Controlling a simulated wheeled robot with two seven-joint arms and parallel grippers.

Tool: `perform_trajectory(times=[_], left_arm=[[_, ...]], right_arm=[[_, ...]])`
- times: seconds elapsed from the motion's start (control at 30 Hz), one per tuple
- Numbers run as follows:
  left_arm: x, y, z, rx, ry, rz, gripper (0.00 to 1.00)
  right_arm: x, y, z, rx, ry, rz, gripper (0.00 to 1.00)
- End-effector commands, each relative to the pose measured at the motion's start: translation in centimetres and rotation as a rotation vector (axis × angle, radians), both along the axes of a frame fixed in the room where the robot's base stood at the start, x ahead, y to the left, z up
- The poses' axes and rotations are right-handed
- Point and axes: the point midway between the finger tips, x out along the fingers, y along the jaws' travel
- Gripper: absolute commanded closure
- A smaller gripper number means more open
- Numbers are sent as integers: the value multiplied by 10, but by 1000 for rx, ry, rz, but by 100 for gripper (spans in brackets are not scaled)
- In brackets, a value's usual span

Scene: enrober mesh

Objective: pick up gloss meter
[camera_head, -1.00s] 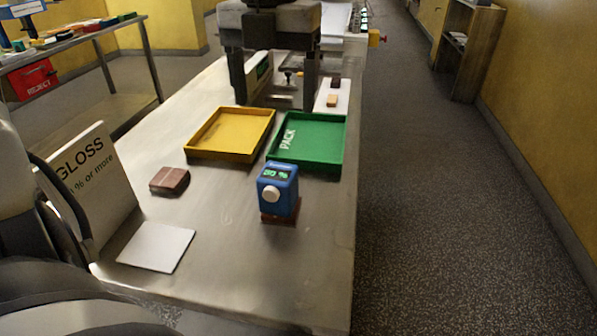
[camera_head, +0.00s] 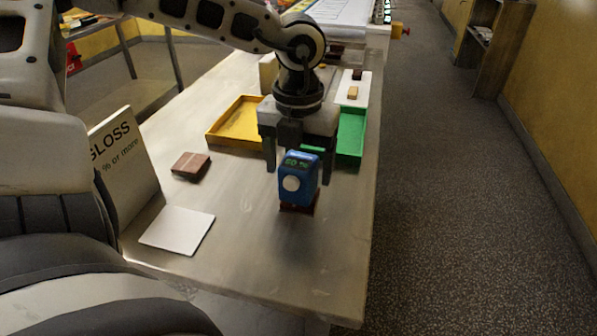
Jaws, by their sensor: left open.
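The gloss meter (camera_head: 298,180) is a blue box with a green display on top and a white round knob on its front. It stands upright on a dark brown block (camera_head: 297,209) on the steel table. My left gripper (camera_head: 298,172) is open and points down, with one finger at each side of the meter's upper part. Whether the fingers touch it cannot be told. My right gripper is not in view.
A yellow tray (camera_head: 213,141) and a green tray (camera_head: 352,158) lie behind the meter, partly hidden by my gripper. A brown piece (camera_head: 191,165), a white plate (camera_head: 177,230) and a GLOSS sign (camera_head: 125,170) are at the left. The table front is clear.

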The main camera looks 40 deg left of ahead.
Motion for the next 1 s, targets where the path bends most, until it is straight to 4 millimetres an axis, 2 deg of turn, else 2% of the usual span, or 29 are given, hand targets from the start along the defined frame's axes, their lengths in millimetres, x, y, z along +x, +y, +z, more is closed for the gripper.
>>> perform_trajectory(times=[0.27, 0.47, 0.5, 0.8, 1.0], left_arm=[[0, 0, -5, -1, -1, 0, 24], [0, 0, -4, -1, -1, 0, 76], [0, 0, -4, -1, -1, 0, 79], [0, 0, -2, 0, -3, 0, 78], [2, 0, 17, 1, -7, 0, 78]], right_arm=[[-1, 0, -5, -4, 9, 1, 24], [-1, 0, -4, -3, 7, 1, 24], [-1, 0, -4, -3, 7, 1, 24], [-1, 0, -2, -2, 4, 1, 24], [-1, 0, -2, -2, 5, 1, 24]])
